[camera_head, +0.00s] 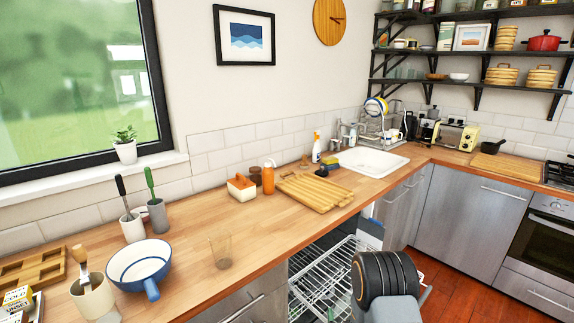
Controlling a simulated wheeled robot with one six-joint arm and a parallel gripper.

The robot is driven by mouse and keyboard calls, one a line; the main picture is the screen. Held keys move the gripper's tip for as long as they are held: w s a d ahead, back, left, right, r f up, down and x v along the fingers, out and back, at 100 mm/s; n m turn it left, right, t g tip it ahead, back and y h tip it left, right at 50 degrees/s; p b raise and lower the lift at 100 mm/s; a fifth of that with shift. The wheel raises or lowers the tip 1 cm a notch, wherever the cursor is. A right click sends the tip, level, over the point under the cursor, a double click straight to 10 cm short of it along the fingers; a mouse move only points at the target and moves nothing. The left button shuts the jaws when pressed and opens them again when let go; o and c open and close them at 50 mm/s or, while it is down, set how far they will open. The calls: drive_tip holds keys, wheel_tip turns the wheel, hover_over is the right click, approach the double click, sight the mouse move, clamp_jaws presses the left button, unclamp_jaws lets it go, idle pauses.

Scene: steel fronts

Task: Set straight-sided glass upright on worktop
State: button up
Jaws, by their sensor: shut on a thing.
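A clear drinking glass (221,251) stands on the wooden worktop (262,222), near its front edge and right of the blue-and-white pan. It looks upright, with slightly tapering sides; I cannot tell whether it is the straight-sided one. No other straight-sided glass can be made out clearly. My own arm, with dark ribbed rings, shows at the bottom right in front of the open dishwasher. My gripper is not visible, and neither is anything it holds.
The dishwasher's wire racks (325,272) are pulled out below the worktop. Left of the glass are the pan (139,264) and a utensil pot (93,297). Worktop between glass and board is clear.

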drive_tip(key=w+r, duration=0.3)
drive_tip(key=w, duration=0.3)
drive_tip(key=shift+r, duration=0.35)
drive_tip(key=shift+w, duration=0.1)
